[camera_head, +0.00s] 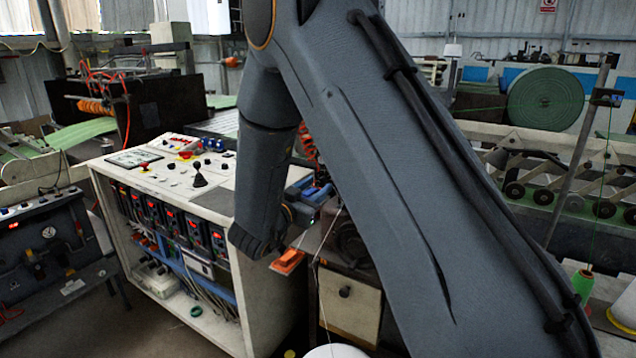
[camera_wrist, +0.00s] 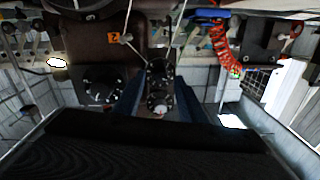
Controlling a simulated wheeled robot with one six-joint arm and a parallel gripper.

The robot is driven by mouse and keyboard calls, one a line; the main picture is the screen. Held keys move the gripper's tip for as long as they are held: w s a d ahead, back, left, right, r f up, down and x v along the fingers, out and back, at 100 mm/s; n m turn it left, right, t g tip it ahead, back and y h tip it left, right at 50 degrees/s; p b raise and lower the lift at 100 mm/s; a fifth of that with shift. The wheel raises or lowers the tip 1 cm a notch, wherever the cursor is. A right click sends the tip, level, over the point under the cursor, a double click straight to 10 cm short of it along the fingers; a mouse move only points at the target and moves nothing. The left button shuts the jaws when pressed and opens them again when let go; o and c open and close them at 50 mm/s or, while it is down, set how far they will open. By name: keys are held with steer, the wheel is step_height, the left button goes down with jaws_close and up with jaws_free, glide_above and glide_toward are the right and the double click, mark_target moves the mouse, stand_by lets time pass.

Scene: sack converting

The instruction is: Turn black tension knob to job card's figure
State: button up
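In the wrist view a round black dial (camera_wrist: 100,86) with pale marks sits left of centre on a grey surface. A smaller dark round part (camera_wrist: 158,102) with a light and red spot is at the centre, between blue-grey bars. I cannot tell which of these, if either, is the tension knob. No job card figure is readable. In the head view my arm crosses the middle and hides much of the work area.
A white control console (camera_head: 205,190) with knobs, buttons and a lever stands left of my arm. A drawer cabinet (camera_head: 350,305) stands close by on its right. A red coiled hose (camera_wrist: 222,45) hangs at upper right in the wrist view. A green roll (camera_head: 545,98) is behind.

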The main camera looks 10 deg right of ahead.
steer(key=shift+w+d, duration=0.5)
steer(key=shift+w, duration=0.05)
jaws_close()
